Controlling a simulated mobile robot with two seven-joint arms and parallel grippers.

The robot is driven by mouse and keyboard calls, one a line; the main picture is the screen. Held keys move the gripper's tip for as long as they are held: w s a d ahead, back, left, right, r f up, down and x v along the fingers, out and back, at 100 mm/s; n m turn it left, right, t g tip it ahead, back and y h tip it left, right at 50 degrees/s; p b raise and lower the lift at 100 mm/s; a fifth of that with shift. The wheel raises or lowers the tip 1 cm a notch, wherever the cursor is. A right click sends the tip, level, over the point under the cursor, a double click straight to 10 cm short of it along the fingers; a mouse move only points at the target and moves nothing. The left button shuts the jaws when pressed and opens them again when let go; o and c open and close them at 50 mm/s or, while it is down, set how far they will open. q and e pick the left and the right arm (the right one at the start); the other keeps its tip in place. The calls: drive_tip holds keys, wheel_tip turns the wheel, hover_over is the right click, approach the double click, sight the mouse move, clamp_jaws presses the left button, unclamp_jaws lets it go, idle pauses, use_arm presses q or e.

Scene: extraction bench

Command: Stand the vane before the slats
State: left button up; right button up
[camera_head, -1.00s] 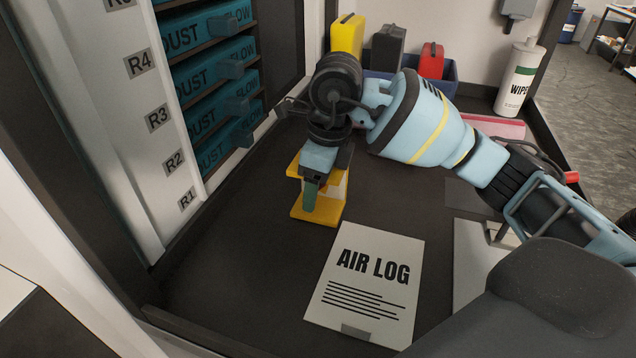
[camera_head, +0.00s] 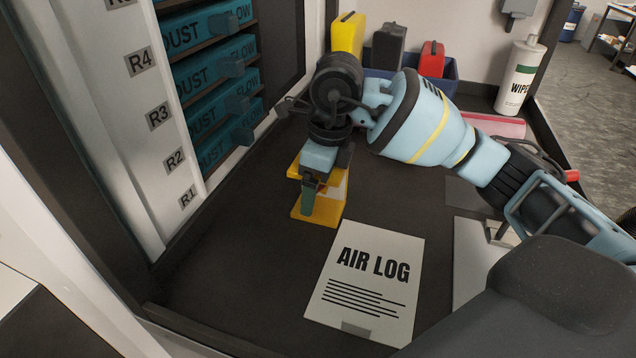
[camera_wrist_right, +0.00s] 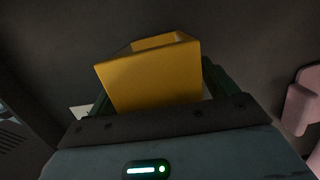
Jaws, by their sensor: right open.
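A yellow angular piece (camera_head: 326,208), apparently the vane, stands on the dark bench in front of the slatted rack. It has a flat foot and an upright part, mostly hidden behind my right gripper (camera_head: 310,192). The right gripper points down at it with its jaws open. In the right wrist view, the yellow piece (camera_wrist_right: 155,78) lies between the green fingers of the gripper (camera_wrist_right: 155,92); contact cannot be told. The teal slats (camera_head: 222,75), marked DUST and FLOW, are stacked in the rack at left. My left gripper is out of view.
An AIR LOG sheet (camera_head: 367,283) lies on the bench in front. A blue bin (camera_head: 452,84) with yellow, black and red cases stands behind my right arm. A WIPES bottle (camera_head: 520,78) is at the back right. The bench between rack and sheet is clear.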

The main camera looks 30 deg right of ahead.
drive_tip(key=r, duration=0.4)
drive_tip(key=s+r, duration=0.1)
drive_tip(key=r, duration=0.3)
drive_tip(key=d+r, duration=0.1)
drive_tip(key=r, duration=0.2)
drive_tip(key=shift+s+d+r+p, duration=0.1)
drive_tip(key=shift+s+r+p, duration=0.1)
drive_tip(key=shift+r+p, duration=0.2)
